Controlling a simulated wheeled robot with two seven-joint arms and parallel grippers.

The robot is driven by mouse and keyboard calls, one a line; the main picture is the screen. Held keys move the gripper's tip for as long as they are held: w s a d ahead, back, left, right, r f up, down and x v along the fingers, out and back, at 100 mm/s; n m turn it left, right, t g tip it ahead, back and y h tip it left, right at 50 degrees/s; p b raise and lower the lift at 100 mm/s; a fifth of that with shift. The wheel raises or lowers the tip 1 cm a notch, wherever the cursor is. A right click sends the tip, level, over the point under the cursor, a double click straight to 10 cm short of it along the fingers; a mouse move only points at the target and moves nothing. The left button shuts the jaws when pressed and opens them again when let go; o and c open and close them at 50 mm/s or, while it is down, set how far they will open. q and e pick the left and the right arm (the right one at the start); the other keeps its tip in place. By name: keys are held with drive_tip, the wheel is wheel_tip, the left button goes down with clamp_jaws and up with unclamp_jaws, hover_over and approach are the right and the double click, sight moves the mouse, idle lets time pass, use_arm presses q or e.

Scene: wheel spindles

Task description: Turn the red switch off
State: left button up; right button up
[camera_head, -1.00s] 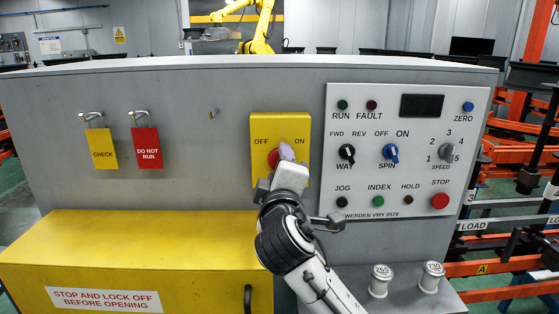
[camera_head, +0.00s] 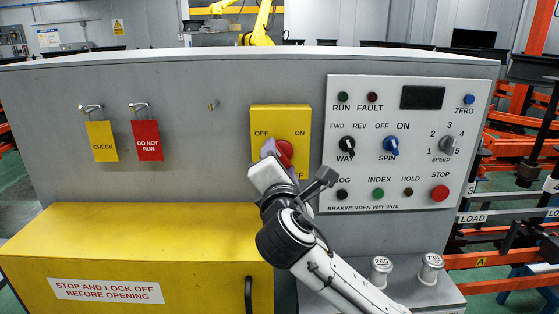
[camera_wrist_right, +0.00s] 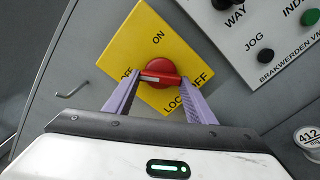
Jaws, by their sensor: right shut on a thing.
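The red switch (camera_head: 286,151) is a round red knob with a bar handle on a yellow plate (camera_head: 257,120) marked OFF, ON and LOCK OFF. In the right wrist view the red switch (camera_wrist_right: 159,67) shows clearly, with a pale stripe on its bar pointing towards the partly hidden OFF label. My right gripper (camera_head: 274,151) reaches it from below. Its lilac fingers, seen in the wrist view (camera_wrist_right: 160,80), are shut on the two ends of the bar. In the head view the gripper and wrist hide part of the switch and the LOCK OFF label. My left gripper is out of view.
A control panel (camera_head: 368,112) with knobs and buttons stands close right of the plate. A yellow CHECK tag (camera_head: 102,141) and a red DO NOT RUN tag (camera_head: 147,140) hang at left; an empty hook (camera_head: 213,105) sits between. A yellow cover (camera_head: 150,240) juts out below.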

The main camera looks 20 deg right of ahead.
drive_tip(key=shift+f+n, duration=0.15)
drive_tip(key=shift+n, duration=1.05)
drive_tip(key=o, duration=1)
drive_tip(key=shift+o, duration=0.2)
drive_tip(key=shift+s, duration=0.1)
drive_tip(key=b+v, duration=0.1)
drive_tip(key=v, duration=0.9)
drive_tip(key=shift+s, duration=0.1)
